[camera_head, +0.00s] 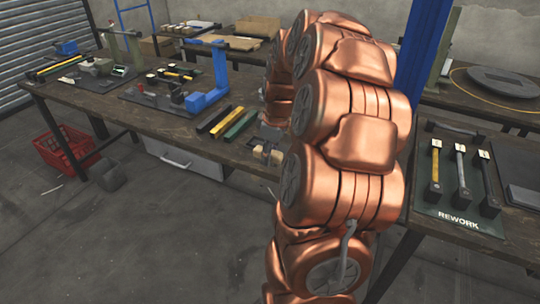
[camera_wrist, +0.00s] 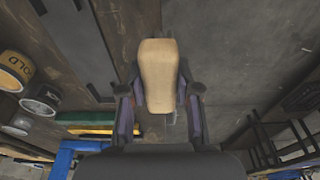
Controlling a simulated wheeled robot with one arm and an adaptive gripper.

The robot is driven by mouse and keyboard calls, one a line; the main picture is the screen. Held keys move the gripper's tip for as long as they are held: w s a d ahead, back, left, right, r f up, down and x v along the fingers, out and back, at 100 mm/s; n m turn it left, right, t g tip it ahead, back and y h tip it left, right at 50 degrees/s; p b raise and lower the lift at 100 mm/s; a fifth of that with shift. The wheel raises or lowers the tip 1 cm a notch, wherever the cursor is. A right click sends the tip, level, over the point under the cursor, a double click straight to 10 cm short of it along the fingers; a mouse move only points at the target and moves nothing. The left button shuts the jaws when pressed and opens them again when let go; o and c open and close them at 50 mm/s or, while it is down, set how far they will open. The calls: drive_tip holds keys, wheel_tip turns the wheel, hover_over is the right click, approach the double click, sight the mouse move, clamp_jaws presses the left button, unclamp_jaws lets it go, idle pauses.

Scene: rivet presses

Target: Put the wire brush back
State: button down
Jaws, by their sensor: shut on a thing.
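The wire brush, seen as a pale wooden block (camera_wrist: 158,72) in the wrist view, sits between the two fingers of my gripper (camera_wrist: 160,108). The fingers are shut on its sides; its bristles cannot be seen. In the head view my gripper (camera_head: 268,151) is small and partly hidden behind my copper arm, near the front edge of the dark bench (camera_head: 165,123). A bit of pale wood shows at its fingers. A dark green mat marked REWORK (camera_head: 458,219) lies on the right bench, with three upright-laid tools and small tags on it.
Rivet presses stand on the left bench, one with a blue frame (camera_head: 207,99). Black, yellow and green bars (camera_head: 236,123) lie right of it. A red crate (camera_head: 66,150) is on the floor. A blue post (camera_head: 424,52) rises behind my arm. Floor at front left is mostly clear.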

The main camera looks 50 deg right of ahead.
drive_tip(key=shift+w+d+f, duration=0.1)
drive_tip(key=shift+w+d, duration=0.8)
drive_tip(key=shift+d, duration=0.2)
drive_tip(key=shift+w+d, duration=0.1)
drive_tip(key=shift+w+d, duration=0.1)
drive_tip(key=shift+d, duration=0.05)
drive_tip(key=shift+f+p, duration=0.4)
drive_tip(key=shift+f, duration=1.4)
drive_tip(key=shift+f, duration=0.15)
drive_tip(key=c, duration=0.8)
unclamp_jaws()
